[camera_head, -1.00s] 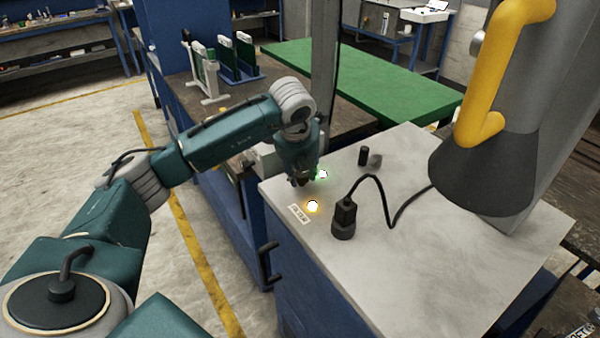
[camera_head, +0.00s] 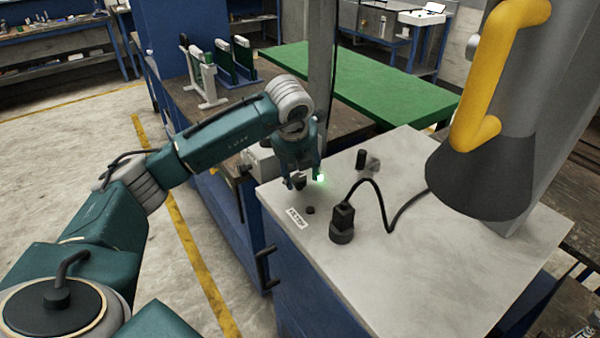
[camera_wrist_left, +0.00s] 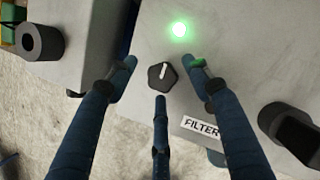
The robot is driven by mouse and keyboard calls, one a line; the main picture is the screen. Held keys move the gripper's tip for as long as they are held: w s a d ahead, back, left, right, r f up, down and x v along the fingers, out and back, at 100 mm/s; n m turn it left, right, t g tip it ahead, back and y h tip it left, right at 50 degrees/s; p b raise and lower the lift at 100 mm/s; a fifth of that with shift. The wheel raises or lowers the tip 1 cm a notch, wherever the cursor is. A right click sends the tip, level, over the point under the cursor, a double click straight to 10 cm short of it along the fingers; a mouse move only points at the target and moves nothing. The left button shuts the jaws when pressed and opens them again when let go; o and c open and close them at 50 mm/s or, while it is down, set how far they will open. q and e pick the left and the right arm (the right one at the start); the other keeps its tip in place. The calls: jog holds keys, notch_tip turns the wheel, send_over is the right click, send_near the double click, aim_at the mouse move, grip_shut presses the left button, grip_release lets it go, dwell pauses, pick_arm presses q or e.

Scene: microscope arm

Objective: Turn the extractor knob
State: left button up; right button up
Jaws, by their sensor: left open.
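The dark knob (camera_wrist_left: 162,75) has a white pointer line and stands on the pale benchtop. My left gripper (camera_head: 303,183) is open above the bench's far left corner. In the left wrist view its fingers are spread around the knob, with gaps to it; the height above it is hard to judge. In the head view the knob is mostly hidden by the fingers. A lit green lamp (camera_wrist_left: 179,29) is just beyond it and shows in the head view (camera_head: 320,177). My right gripper is out of view.
A FILTER label (camera_wrist_left: 200,127) and a small dark round piece (camera_head: 310,210) are close by. A black plug (camera_head: 342,224) with a cable stands to the right. A large grey column with a yellow handle (camera_head: 490,85) rises at the right. The front benchtop is clear.

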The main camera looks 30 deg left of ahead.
pick_arm(q)
jog(key=v, duration=1.1)
jog(key=shift+s, duration=0.15)
